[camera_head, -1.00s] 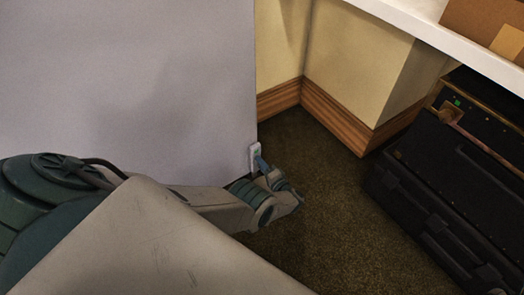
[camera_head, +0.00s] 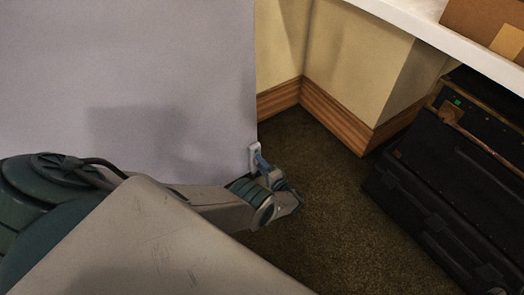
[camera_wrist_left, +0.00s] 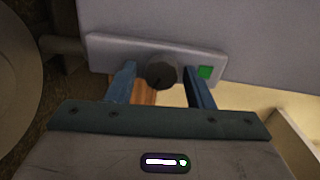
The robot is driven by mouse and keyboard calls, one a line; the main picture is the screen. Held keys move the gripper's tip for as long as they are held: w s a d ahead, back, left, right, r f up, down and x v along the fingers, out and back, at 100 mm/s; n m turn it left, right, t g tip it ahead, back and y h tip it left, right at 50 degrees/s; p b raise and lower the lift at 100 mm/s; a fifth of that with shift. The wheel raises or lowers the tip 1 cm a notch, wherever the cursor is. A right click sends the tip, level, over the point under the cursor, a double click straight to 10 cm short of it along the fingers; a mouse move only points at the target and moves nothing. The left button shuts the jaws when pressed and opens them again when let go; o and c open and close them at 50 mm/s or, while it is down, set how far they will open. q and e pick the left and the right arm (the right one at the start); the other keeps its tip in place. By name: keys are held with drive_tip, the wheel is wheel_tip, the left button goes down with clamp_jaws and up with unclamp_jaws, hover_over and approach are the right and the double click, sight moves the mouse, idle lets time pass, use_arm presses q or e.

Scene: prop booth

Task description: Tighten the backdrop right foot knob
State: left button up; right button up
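The grey-white backdrop (camera_head: 130,80) stands at the left of the head view. A pale foot plate (camera_head: 254,147) sits at its lower right corner. In the left wrist view the plate (camera_wrist_left: 110,47) carries a dark round knob (camera_wrist_left: 161,75) and a green mark (camera_wrist_left: 206,72). My left gripper (camera_head: 262,164) is at the plate in the head view. In the left wrist view its two blue fingers are apart, one on each side of the knob, with a visible gap on both sides. The knob is too small to make out in the head view. My right gripper is not seen.
Black cases (camera_head: 450,190) are stacked at the right on the dark carpet (camera_head: 310,200). A white tabletop (camera_head: 440,35) holding a cardboard box (camera_head: 490,25) juts out above them. A wall with a wooden baseboard (camera_head: 340,116) is behind. Carpet is clear between the gripper and the cases.

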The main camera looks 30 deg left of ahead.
use_arm(q)
drive_tip(key=shift+o, duration=0.2)
drive_tip(key=p+v, duration=0.1)
drive_tip(key=v, duration=0.9)
drive_tip(key=shift+d, duration=0.3)
drive_tip(key=shift+s+r, duration=0.1)
